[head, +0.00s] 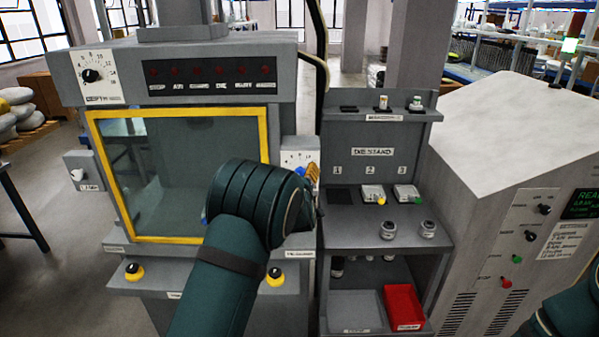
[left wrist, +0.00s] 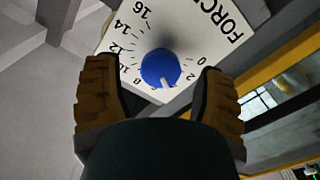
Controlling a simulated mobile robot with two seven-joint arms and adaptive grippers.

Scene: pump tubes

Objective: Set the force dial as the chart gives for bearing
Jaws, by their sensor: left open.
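The force dial is a blue knob (left wrist: 160,68) on a white plate marked FORCE with numbers up to 16. In the left wrist view its pale pointer faces down, between the 2 and 8 sides; the exact mark is hidden behind my gripper. I cannot make out a bearing chart.
The press has a yellow-framed window (head: 178,108) and a DEPTH dial (head: 91,75) at top left. A die stand (head: 372,170) stands close on the right, with a red bin (head: 403,307) below. A grey cabinet (head: 510,190) with small text labels is farther right.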

